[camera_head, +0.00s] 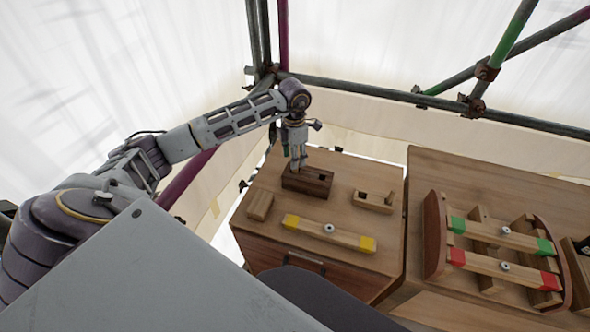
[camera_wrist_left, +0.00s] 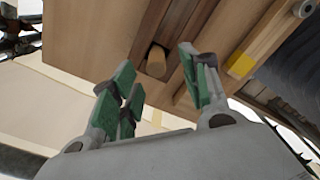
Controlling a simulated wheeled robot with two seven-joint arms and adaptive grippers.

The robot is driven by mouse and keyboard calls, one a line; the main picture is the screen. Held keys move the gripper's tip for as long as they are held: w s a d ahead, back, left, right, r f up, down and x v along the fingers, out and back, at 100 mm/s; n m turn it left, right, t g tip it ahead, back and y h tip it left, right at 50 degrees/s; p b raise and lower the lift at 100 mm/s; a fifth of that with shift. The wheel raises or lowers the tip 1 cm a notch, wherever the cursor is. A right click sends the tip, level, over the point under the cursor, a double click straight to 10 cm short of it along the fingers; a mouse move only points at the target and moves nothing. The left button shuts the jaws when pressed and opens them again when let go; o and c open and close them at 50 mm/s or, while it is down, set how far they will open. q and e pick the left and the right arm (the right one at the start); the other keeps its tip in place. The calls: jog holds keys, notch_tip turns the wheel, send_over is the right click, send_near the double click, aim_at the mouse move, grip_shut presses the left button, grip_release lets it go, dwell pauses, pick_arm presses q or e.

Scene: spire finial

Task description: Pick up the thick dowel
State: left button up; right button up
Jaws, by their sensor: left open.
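The thick dowel (camera_wrist_left: 156,62) shows in the left wrist view as a light wooden peg with a rounded end, at the dark wooden block (camera_wrist_left: 184,58). How deep it sits there I cannot tell. In the head view the dark block (camera_head: 318,184) is at the back of the left cabinet top, and my gripper mostly hides the dowel. My left gripper (camera_head: 297,166) points down just above the block. In its wrist view the green-padded fingers (camera_wrist_left: 160,88) are apart, with the dowel seen between them. My right gripper is not in view.
A light block (camera_head: 260,206) lies left of the dark block, a notched block (camera_head: 374,201) right of it. A yellow-ended bar (camera_head: 328,233) lies in front. A rack (camera_head: 435,235) with green-ended and red-ended bars stands on the right cabinet. Scaffold poles (camera_head: 440,103) run behind.

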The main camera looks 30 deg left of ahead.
pick_arm(q)
jog(key=shift+f, duration=0.1)
jog(key=shift+w+f+p, duration=0.1)
jog(key=shift+f+p, duration=0.25)
jog(key=shift+f, duration=0.25)
jog(key=shift+w+f+p, duration=0.15)
jog(key=shift+f+p, duration=0.3)
jog(key=shift+f, duration=1.45)
jog(key=c, duration=1)
